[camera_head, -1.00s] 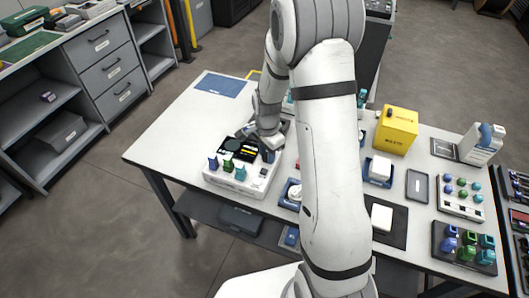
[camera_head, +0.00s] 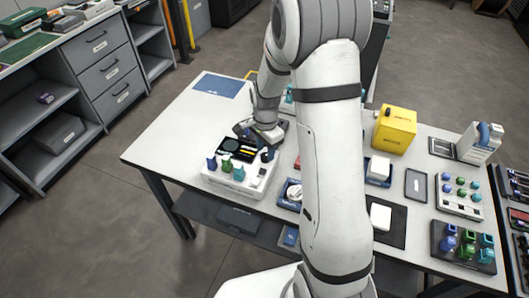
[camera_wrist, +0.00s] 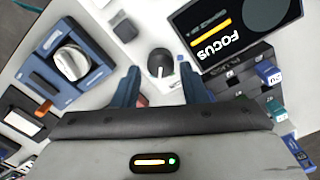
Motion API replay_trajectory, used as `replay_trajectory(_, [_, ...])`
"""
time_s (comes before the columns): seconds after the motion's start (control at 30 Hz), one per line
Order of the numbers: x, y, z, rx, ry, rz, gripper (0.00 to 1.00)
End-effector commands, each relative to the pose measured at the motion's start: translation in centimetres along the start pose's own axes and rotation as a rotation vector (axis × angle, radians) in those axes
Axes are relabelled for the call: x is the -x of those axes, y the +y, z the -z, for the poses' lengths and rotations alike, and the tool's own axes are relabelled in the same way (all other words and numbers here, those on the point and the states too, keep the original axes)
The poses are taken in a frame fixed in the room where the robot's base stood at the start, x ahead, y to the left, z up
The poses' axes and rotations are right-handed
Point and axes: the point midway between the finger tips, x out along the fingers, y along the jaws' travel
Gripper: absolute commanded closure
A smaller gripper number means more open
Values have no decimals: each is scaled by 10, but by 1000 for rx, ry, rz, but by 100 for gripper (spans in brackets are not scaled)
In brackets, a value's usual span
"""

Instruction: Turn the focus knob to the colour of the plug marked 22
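The focus knob (camera_head: 267,155) is a small black knob on the right of the white splicer box (camera_head: 256,187). In the wrist view the knob (camera_wrist: 160,65) shows a pale pointer mark, ahead of and between my finger tips. My gripper (camera_wrist: 160,82) is open and empty, its blue fingers apart from the knob. In the head view my gripper (camera_head: 262,137) is just behind the knob. A blue plug (camera_head: 212,163), a green plug (camera_head: 227,164) and a teal plug (camera_head: 239,174) stand along the box front.
A dark screen (camera_wrist: 235,32) reading FOCUS, with a yellow bar, is beside the knob. A yellow box (camera_head: 396,130) and trays of coloured plugs (camera_head: 464,246) stand right.

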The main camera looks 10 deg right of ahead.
Motion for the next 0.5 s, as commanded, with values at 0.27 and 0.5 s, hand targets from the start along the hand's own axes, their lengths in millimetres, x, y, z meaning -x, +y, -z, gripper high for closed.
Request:
replay_trajectory(0.27, [45, -1, 1, 0, 2, 3, 61])
replay_trajectory(0.5, [56, -1, 0, 0, 0, 0, 61])
